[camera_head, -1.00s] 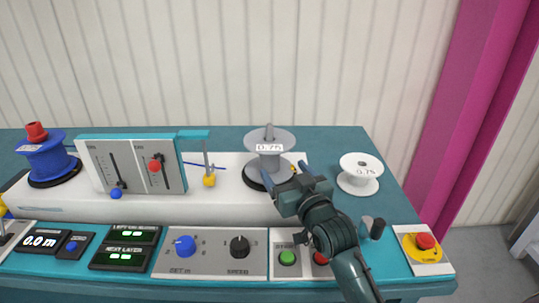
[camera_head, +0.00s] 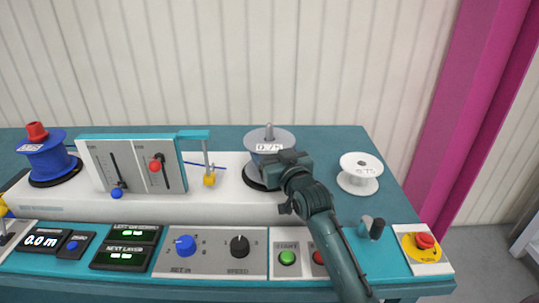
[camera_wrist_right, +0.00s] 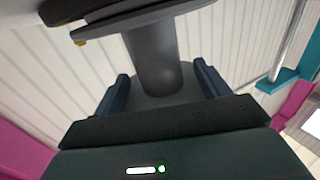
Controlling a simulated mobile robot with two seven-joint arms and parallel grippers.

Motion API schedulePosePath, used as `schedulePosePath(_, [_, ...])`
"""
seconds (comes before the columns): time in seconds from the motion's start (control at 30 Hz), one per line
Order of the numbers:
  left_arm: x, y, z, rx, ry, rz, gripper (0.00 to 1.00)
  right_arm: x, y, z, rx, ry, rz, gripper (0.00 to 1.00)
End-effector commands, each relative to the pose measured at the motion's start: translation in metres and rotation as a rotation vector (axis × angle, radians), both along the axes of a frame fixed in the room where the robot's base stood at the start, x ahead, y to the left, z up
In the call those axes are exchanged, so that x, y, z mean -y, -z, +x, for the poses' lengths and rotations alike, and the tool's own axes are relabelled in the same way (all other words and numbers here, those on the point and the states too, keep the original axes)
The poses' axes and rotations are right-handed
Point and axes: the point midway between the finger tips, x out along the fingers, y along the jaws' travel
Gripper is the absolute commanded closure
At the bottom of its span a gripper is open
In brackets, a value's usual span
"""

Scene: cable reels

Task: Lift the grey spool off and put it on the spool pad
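The grey spool (camera_head: 277,136) stands upright on a spindle above a black round base (camera_head: 252,179) at the right end of the white machine bed. My right gripper (camera_head: 284,160) is at its front right side and covers part of it. In the right wrist view, the grey core (camera_wrist_right: 152,60) lies between the two fingers of my right gripper (camera_wrist_right: 163,82), with gaps visible on both sides. The gripper is open around the core. I cannot make out the spool pad.
A white spool (camera_head: 359,187) stands on the teal table to the right. A red emergency button (camera_head: 425,241) and a grey lever (camera_head: 371,227) are nearer the front right. A yellow-based post (camera_head: 209,180) stands left of the grey spool. The back right table is clear.

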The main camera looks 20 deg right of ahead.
Motion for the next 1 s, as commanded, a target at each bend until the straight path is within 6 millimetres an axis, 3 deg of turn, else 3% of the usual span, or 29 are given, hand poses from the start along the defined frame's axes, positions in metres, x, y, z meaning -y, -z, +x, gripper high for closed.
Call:
schedulePosePath(0.8, [0.0006, -0.0003, 0.0002, 0.001, 0.0, -0.002, 0.64, 0.0003, 0.0003, -0.0004, -0.001, 0.0, -0.001, 0.93])
schedulePosePath(1.0, [0.0007, -0.0006, 0.0003, 0.001, 0.001, -0.002, 0.64, 0.0003, -0.0008, -0.0003, 0.002, 0.001, -0.001, 0.95])
